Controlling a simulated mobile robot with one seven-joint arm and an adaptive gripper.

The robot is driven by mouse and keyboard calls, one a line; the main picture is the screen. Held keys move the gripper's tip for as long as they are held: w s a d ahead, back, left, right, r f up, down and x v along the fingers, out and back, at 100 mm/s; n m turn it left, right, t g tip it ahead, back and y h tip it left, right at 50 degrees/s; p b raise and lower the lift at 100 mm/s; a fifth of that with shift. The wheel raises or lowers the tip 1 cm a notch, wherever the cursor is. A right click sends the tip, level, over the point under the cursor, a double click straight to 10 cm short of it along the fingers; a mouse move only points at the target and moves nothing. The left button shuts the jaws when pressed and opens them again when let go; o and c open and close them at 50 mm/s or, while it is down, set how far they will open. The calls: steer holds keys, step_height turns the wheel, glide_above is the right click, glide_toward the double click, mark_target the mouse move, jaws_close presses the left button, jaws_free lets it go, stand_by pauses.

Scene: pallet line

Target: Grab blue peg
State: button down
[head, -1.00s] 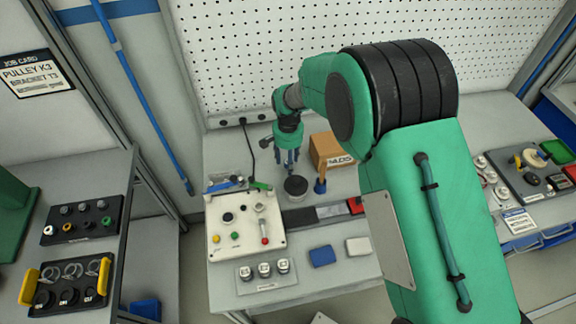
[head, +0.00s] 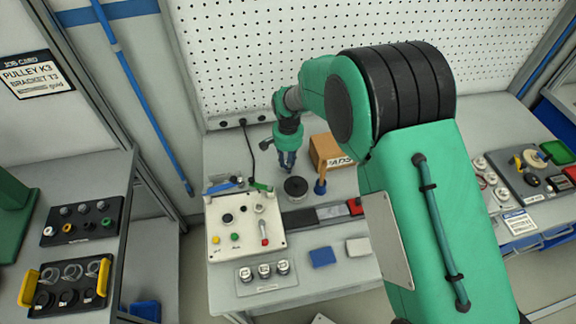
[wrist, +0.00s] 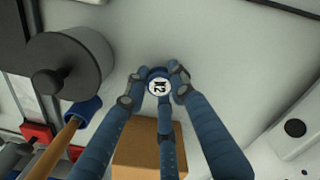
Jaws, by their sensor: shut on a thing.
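The blue peg (wrist: 158,72), round with a white printed label on its top, sits between my fingertips in the wrist view. My gripper (wrist: 157,88) has blue fingers closed around the peg from several sides. In the head view my gripper (head: 287,163) points down at the back of the bench, left of the cardboard box. The peg cannot be made out there behind the fingers. Whether it touches the bench is unclear.
A dark round pot (head: 296,187) and a blue brush (head: 320,184) stand close in front of the gripper. The cardboard box (head: 332,150) is just right. A white control panel (head: 245,227) lies in front, and the pegboard (head: 300,60) rises behind.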

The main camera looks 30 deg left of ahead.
steer(key=shift+r+p, duration=0.75)
steer(key=shift+r, duration=4.25)
